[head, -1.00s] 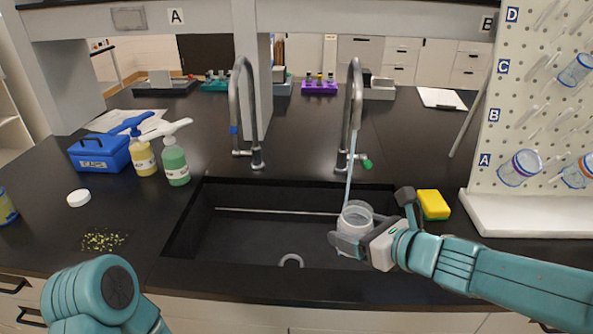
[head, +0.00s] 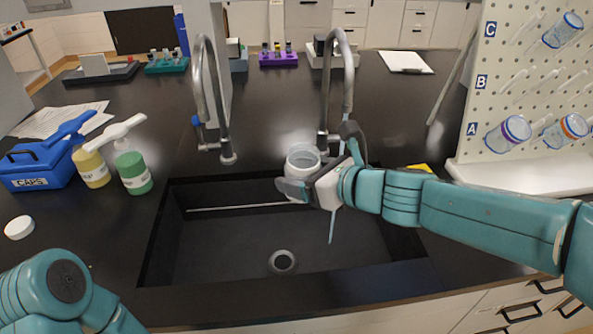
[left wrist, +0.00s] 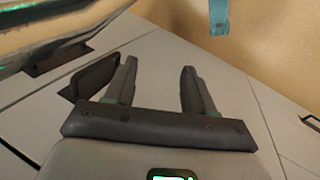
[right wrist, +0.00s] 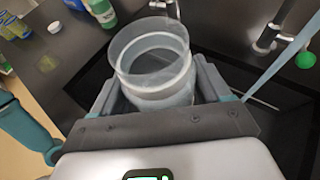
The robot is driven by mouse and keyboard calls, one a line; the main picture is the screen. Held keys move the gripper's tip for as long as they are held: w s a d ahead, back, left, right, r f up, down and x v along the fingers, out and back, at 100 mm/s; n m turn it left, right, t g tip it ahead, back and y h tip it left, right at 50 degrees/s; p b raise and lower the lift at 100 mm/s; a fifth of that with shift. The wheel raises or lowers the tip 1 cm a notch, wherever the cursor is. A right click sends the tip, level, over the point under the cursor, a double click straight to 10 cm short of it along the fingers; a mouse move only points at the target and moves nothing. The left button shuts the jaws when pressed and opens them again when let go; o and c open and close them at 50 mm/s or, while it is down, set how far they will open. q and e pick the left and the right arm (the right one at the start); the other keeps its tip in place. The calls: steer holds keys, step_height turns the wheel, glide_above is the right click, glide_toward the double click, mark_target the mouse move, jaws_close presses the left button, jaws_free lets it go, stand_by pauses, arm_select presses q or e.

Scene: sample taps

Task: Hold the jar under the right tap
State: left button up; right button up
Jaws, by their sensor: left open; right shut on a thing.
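The clear jar (head: 302,161) is upright, open end up, in my right gripper (head: 303,188), over the sink's back edge. In the right wrist view the jar (right wrist: 153,62) sits between the shut fingers; I cannot tell whether it holds water. The right tap (head: 347,75) stands behind my right wrist. A thin stream of water (head: 332,226) shows below my right arm. In the right wrist view the stream (right wrist: 283,55) passes right of the jar, apart from its mouth. My left gripper (left wrist: 159,68) is open and empty, facing the cabinet fronts.
The left tap (head: 213,100) stands left of the jar. The black sink (head: 225,245) lies below. Pump bottles (head: 133,172) and a blue box (head: 38,165) stand at left. A pegboard (head: 490,110) with jars is at right. A yellow sponge (head: 420,168) is partly hidden by my arm.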

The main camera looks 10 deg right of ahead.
steer(key=w+d+f+p, duration=0.2)
steer(key=w+d+p, duration=0.2)
steer(key=w+d, duration=0.4)
steer(key=shift+d+f, duration=0.35)
steer(key=shift+d, duration=0.1)
steer(key=shift+w, duration=0.1)
stand_by(1.4)
steer(key=shift+s+a+r+b, duration=0.5)
steer(key=shift+s+a+b, duration=0.25)
steer(key=shift+s+a, duration=0.85)
steer(key=shift+s+a+r+b, duration=0.5)
steer(key=shift+s+a+b, duration=0.3)
steer(key=shift+s+a, duration=0.85)
steer(key=shift+s+a+r+b, duration=0.5)
steer(key=shift+s+a+b, duration=0.25)
steer(key=shift+s+a, duration=0.85)
